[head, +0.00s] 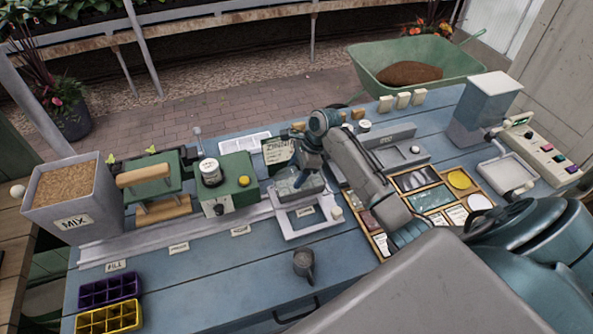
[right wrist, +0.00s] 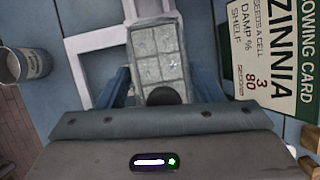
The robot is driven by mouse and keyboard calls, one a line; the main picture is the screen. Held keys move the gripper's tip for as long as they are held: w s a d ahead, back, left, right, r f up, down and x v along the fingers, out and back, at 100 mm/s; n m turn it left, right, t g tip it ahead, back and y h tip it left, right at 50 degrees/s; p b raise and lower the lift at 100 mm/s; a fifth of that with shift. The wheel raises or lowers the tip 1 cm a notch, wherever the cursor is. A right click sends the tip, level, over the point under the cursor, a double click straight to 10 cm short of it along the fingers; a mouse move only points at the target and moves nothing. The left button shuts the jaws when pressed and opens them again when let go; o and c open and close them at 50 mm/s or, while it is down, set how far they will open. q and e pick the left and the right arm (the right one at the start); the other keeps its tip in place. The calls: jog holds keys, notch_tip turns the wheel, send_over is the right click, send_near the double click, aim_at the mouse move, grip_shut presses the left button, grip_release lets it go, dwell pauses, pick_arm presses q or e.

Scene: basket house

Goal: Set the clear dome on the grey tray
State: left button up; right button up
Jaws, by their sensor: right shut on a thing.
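My right gripper (head: 306,176) is shut on the clear dome (head: 292,188), a see-through box, above the pale stand at the table's middle. In the right wrist view the dome (right wrist: 158,55) lies between the blue fingers of the gripper (right wrist: 160,90), with a dark round knob near the palm. A grey tray with square cells (right wrist: 172,68) shows through or just under the dome. I cannot tell whether the dome touches the tray. My left gripper is not in view.
The pale stand (head: 328,226) surrounds this spot. A Zinnia card (head: 277,151) stands behind it; a green box with a jar (head: 238,184) is left. Purple (head: 108,290) and yellow (head: 108,318) cell trays lie front left. The front tabletop is mostly clear.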

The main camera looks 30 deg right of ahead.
jog(key=shift+f, duration=0.7)
dwell(0.6)
jog(key=o, duration=1.5)
jog(key=shift+o, duration=0.2)
jog(key=shift+r, duration=0.1)
